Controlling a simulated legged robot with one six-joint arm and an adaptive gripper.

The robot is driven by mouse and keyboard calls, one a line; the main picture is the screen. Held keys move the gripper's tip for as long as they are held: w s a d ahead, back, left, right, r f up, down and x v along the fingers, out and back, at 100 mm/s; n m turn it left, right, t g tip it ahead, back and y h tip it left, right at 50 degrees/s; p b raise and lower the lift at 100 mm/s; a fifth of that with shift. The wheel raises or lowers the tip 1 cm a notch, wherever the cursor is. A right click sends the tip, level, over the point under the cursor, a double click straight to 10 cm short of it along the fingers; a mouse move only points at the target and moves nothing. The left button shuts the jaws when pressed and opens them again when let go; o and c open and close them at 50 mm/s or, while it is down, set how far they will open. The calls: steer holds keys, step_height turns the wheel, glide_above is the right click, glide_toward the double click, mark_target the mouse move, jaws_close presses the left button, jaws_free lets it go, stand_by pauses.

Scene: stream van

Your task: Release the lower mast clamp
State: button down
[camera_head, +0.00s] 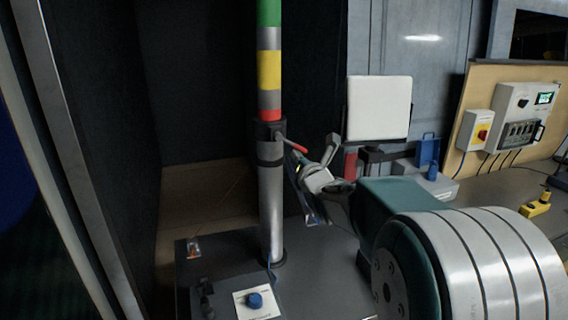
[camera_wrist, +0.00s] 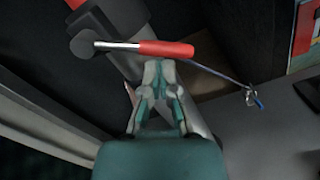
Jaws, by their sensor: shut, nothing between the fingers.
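The mast (camera_head: 271,205) stands upright, banded green, yellow and red above a bare metal tube. A dark clamp collar (camera_head: 267,131) surrounds it just below the red band. The clamp's red-handled lever (camera_head: 296,147) sticks out to the right and slopes slightly down. In the wrist view the red handle (camera_wrist: 165,48) lies across the picture, with its metal rod running left to a dark round pivot (camera_wrist: 83,44). My gripper (camera_head: 303,167) is shut and empty. In the wrist view its fingertips (camera_wrist: 158,66) are just below the handle; I cannot tell whether they touch it.
A dark base (camera_head: 225,270) carries the mast and a blue knob (camera_head: 255,300) on a white plate. A white panel (camera_head: 379,107) stands behind my gripper. A control box (camera_head: 525,108) is at the far right. A thin cable (camera_wrist: 215,74) hangs near the mast.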

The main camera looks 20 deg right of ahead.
steer(key=shift+d+r+n, duration=0.2)
steer(key=shift+d+n, duration=0.05)
steer(key=shift+d, duration=0.25)
steer(key=shift+d+r+n, duration=0.15)
steer(key=shift+d+n, duration=0.1)
steer(key=shift+d, duration=0.2)
steer(key=shift+d+r, duration=0.25)
steer(key=shift+r, duration=0.05)
steer(key=shift+a+r, duration=0.35)
steer(key=shift+a, duration=0.2)
steer(key=shift+d, duration=0.5)
steer(key=shift+a, duration=0.1)
